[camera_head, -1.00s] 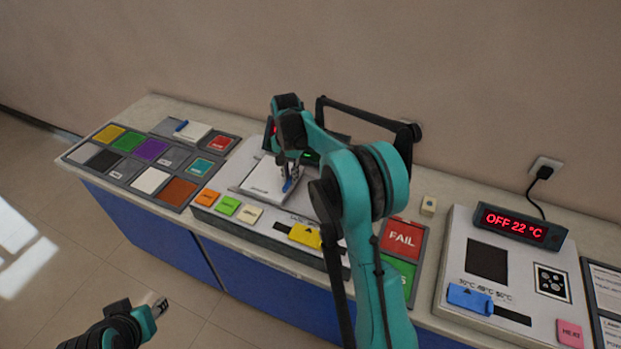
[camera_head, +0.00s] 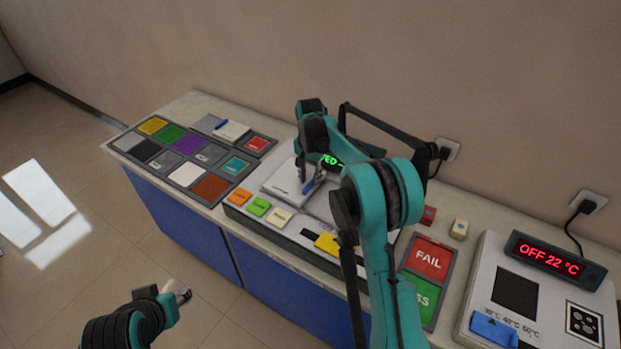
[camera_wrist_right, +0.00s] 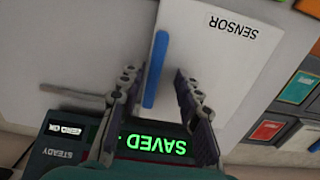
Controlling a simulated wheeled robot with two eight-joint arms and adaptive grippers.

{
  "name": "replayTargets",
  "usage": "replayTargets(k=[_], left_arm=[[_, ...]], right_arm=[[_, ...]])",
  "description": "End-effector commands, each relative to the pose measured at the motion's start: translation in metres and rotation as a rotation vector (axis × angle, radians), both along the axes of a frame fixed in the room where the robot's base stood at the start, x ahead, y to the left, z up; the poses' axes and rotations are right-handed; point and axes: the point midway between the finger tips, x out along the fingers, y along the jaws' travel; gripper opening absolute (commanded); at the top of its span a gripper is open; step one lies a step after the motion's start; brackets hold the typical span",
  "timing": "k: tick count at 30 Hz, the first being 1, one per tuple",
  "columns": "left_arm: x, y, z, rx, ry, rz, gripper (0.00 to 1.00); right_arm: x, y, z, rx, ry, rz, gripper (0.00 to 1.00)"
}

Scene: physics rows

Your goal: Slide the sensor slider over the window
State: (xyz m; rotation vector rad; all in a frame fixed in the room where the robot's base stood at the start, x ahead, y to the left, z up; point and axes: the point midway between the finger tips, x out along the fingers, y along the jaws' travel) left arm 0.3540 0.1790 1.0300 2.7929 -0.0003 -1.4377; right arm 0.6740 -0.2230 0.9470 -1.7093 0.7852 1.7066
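The sensor slider (camera_head: 287,185) is a pale plate with a blue handle (camera_head: 315,183), lying on the white device in the middle of the bench. In the right wrist view its word SENSOR reads upside down, and its blue handle (camera_wrist_right: 156,70) stands between my fingers. My right gripper (camera_head: 311,178) is over the slider; in the wrist view its fingers (camera_wrist_right: 158,88) are apart, with gaps on both sides of the handle. The window cannot be made out clearly. My left gripper (camera_head: 184,296) is low at the left, away from the bench, its fingertips too small to read.
A green display (camera_wrist_right: 157,143) reads SAVED beside the slider. Orange (camera_head: 239,197), green and cream buttons and a yellow slider (camera_head: 328,243) line the device's front. Colour tiles (camera_head: 188,174) lie left; the FAIL pad (camera_head: 431,258) and a heater panel (camera_head: 515,295) stand right.

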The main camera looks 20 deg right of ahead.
Motion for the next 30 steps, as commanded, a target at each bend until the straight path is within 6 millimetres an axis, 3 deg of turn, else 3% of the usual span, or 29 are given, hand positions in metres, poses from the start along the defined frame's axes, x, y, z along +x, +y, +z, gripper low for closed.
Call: replayTargets(k=[5, 8, 21, 30], left_arm=[[0.0, 0.0, 0.0, 0.0, 0.0, 0.0, 0.4], [0.0, 0.0, 0.0, 0.0, 0.0, 0.0, 0.4], [0.0, 0.0, 0.0, 0.0, 0.0, 0.0, 0.4], [0.0, 0.0, 0.0, 0.0, 0.0, 0.0, 0.4]], right_arm=[[-0.001, -0.001, 0.004, -0.001, 0.002, -0.001, 0.34], [-0.001, -0.001, 0.016, -0.001, 0.002, 0.0, 0.34], [0.001, 0.001, 0.103, -0.001, 0.001, 0.0, 0.34], [0.001, 0.001, 0.12, -0.001, 0.001, 0.001, 0.34]])
